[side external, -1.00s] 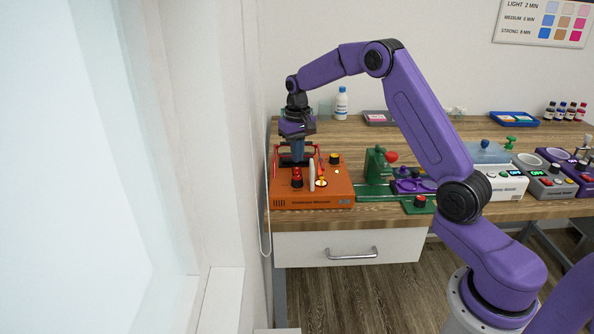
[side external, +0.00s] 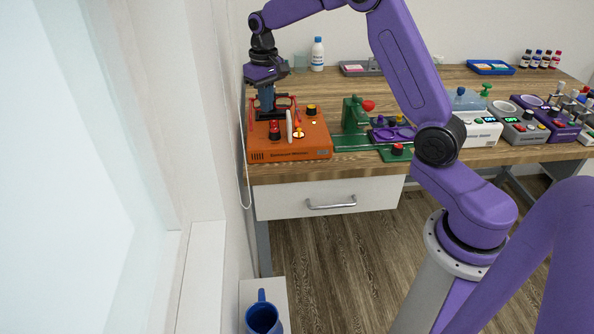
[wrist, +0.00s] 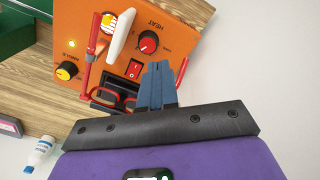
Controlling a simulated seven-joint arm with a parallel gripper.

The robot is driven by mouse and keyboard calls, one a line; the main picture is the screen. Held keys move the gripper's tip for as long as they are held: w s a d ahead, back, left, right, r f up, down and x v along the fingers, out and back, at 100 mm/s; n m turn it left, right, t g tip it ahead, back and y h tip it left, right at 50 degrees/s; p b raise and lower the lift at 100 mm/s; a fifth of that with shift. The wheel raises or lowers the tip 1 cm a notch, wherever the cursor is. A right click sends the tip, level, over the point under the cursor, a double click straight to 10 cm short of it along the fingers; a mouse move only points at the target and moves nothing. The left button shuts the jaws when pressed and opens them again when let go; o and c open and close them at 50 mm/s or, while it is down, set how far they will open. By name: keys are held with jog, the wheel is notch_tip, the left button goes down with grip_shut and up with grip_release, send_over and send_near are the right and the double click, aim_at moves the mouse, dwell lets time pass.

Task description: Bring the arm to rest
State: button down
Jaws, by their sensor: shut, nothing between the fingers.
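My gripper (side external: 266,112) hangs pointing down over the back left of an orange device (side external: 290,155) at the table's left end. Its blue fingers (wrist: 157,72) are together with nothing between them in the wrist view. What look like red-framed glasses (wrist: 108,95) sit at a black holder on the device, their red arms standing up around the fingers. I cannot tell whether the fingers touch them.
A wall stands close left of my gripper. A white bottle (side external: 317,54) stands behind on the table (side external: 410,82). Right are a green stand (side external: 354,116), a purple tray (side external: 392,134) and a white device (side external: 470,131). A blue mug (side external: 263,319) stands low in front.

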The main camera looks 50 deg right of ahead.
jog(key=s+a+r+n, duration=0.3)
jog(key=s+a+n, duration=0.3)
jog(key=s+a, duration=0.9)
jog(key=s+d+n, duration=0.2)
jog(key=s+n, duration=0.2)
jog(key=s, duration=0.8)
jog(key=s+d+f+n, duration=0.1)
jog(key=s+n, duration=0.3)
jog(key=s, duration=0.8)
jog(key=shift+d+f, duration=0.3)
jog(key=shift+d, duration=0.3)
